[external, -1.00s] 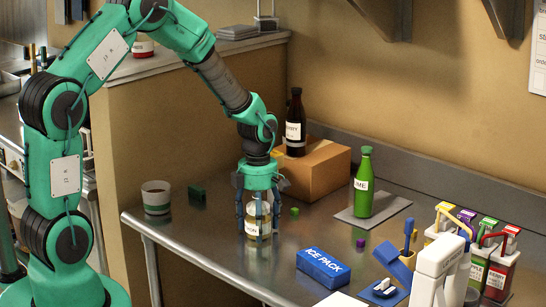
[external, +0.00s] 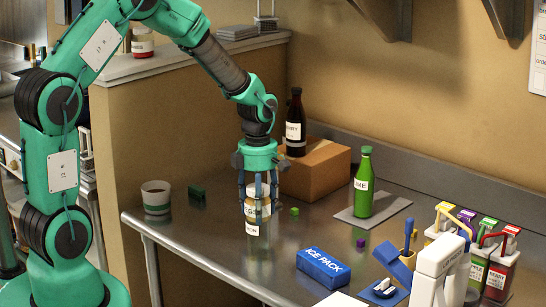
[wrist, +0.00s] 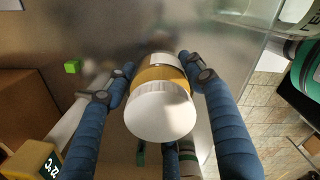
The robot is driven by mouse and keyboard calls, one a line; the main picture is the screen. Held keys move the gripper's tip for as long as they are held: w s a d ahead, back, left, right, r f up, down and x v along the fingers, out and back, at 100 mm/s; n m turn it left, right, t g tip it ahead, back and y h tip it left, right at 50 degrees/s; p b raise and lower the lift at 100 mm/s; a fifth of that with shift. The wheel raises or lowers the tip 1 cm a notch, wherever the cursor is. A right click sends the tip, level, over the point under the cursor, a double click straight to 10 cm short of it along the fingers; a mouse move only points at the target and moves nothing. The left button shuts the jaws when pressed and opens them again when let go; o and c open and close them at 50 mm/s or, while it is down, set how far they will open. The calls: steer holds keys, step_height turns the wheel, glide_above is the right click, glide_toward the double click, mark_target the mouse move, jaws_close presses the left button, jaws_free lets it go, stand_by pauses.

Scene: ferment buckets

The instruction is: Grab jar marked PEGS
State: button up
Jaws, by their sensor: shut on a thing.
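A small jar with a white lid, an amber body and a white label (external: 257,210) is between the fingers of my gripper (external: 257,201) in the external view. The visible letters on its label seem to end in "GS". In the wrist view the jar's lid (wrist: 160,111) faces the camera, with blue fingers on both sides. My gripper is shut on this jar and holds it upright. Just below it is a second white label (external: 256,230), ending in about "MON". I cannot tell whether that label belongs to another object. The jar's far side is hidden.
Labelled containers (external: 500,270) crowd the right. The table's front left is clear.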

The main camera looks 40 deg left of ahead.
steer(key=shift+r+p, duration=0.35)
steer(key=shift+r, duration=2.05)
